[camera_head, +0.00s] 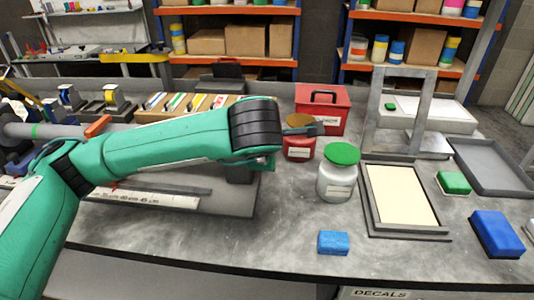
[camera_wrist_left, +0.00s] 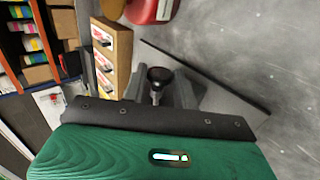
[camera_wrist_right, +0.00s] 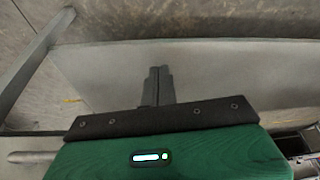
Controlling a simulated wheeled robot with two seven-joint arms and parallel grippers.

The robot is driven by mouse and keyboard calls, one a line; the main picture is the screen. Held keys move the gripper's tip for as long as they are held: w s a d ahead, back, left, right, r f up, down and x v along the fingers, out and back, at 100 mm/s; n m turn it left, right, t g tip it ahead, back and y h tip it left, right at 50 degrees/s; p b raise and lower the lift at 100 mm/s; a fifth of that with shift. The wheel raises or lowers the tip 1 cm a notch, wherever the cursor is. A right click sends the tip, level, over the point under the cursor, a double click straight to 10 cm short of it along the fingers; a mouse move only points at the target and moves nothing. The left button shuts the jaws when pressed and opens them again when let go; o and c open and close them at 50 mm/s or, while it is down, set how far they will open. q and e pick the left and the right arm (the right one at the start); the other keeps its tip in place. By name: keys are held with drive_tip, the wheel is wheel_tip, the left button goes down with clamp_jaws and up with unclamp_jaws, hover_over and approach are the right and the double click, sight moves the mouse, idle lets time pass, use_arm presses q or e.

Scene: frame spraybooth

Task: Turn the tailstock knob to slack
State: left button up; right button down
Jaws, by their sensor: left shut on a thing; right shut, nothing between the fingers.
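The tailstock knob (camera_wrist_left: 159,75) shows in the left wrist view as a dark round cap on a pale metal stem. My left gripper (camera_wrist_left: 158,92) is shut on it, with one grey finger on each side. In the head view my green left arm reaches across the bench and hides the knob and the fingers. A dark block (camera_head: 239,173) shows just below the wrist; I cannot tell if it is part of the tailstock. My right gripper (camera_wrist_right: 158,72) is shut and empty in the right wrist view, over a plain grey surface. It is outside the head view.
A rack of labelled slots (camera_head: 190,104) lies behind the arm. A blue block (camera_head: 333,242) lies in front.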

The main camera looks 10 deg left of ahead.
use_arm(q)
drive_tip(key=shift+s+t+b, duration=0.1)
drive_tip(key=shift+t+b, duration=0.3)
drive_tip(key=shift+b, duration=0.7)
use_arm(e)
drive_tip(key=v, duration=0.6)
drive_tip(key=shift+w+t, duration=0.25)
drive_tip(key=shift+t, duration=0.15)
drive_tip(key=shift+r, duration=0.1)
use_arm(q)
drive_tip(key=o, duration=0.9)
drive_tip(key=shift+o, duration=0.2)
drive_tip(key=v, duration=1.3)
drive_tip(key=shift+s+r, duration=0.2)
drive_tip(key=shift+s, duration=0.1)
use_arm(e)
drive_tip(key=shift+f, duration=0.35)
drive_tip(key=shift+w+r, duration=0.1)
drive_tip(key=shift+w, duration=0.05)
